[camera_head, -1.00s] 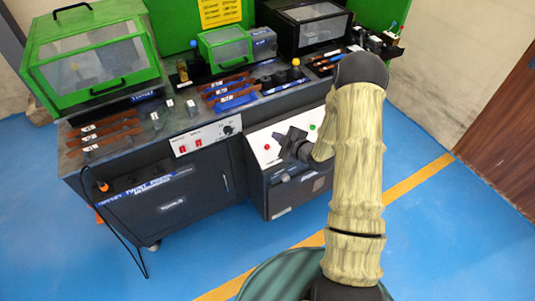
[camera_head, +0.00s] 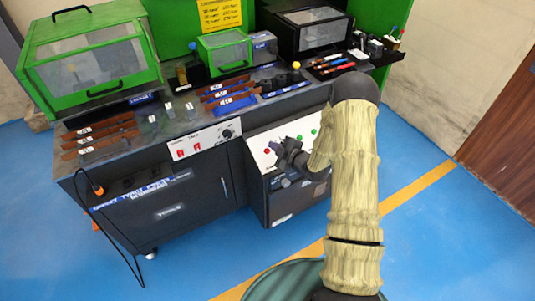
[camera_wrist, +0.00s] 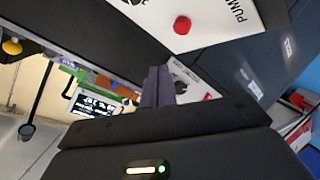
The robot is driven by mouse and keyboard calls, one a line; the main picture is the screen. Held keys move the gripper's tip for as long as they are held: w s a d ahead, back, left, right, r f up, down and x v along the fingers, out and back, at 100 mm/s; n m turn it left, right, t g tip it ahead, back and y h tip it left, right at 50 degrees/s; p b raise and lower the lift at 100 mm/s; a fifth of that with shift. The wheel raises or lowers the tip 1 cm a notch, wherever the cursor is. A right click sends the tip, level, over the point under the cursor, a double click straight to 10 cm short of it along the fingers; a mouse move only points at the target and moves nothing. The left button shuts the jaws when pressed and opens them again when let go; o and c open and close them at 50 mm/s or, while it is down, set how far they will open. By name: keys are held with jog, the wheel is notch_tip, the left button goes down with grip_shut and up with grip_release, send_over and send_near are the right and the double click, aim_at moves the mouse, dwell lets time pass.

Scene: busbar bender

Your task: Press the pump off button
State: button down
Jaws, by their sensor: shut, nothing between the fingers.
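The white control panel (camera_head: 283,138) on the front of the bench's right cabinet carries red and green buttons. A red button (camera_head: 267,151) shows at its left, and green buttons (camera_head: 314,131) sit to the right. In the wrist view, a red button (camera_wrist: 182,25) stands on a white plate beside lettering that begins "PUM"; the rest is cut off. My gripper (camera_head: 280,150) is in front of the panel and hides part of it. In the wrist view its fingertips (camera_wrist: 158,85) are together and empty, below and left of that red button. No contact with the button shows.
A second panel with red switches and a black knob (camera_head: 228,133) is to the left. Copper bars (camera_head: 100,133) and a green-framed box (camera_head: 90,55) are on the bench top. A cable (camera_head: 110,235) hangs at the left. The blue floor in front is clear.

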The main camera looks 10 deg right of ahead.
jog(key=shift+w+a+f+b, duration=0.15)
jog(key=shift+w+f+b, duration=0.25)
jog(key=shift+f+b, duration=0.35)
jog(key=shift+w+a+f+b, duration=0.1)
jog(key=shift+w+f+b, duration=0.3)
jog(key=shift+f, duration=0.5)
jog(key=shift+f, duration=0.1)
dwell(0.7)
jog(key=shift+w+f+b, duration=0.15)
jog(key=shift+f+b, duration=0.1)
jog(key=shift+b, duration=0.2)
jog(key=shift+w+a+f+b, duration=0.1)
jog(key=shift+w+f+b, duration=0.1)
jog(key=shift+f+b, duration=0.3)
dwell(0.7)
dwell(0.3)
jog(key=shift+s+r+p, duration=0.4)
jog(key=shift+r+p, duration=0.1)
jog(key=shift+r, duration=0.35)
jog(key=shift+s+d+r+p, duration=0.15)
jog(key=shift+s+r+p, duration=0.25)
jog(key=shift+r, duration=0.35)
jog(key=shift+s+d+r+p, duration=0.15)
jog(key=shift+s+r+p, duration=0.15)
jog(key=shift+r+p, duration=0.35)
jog(key=shift+s+d+r+p, duration=0.15)
jog(key=shift+s+r+p, duration=0.2)
jog(key=shift+r, duration=0.5)
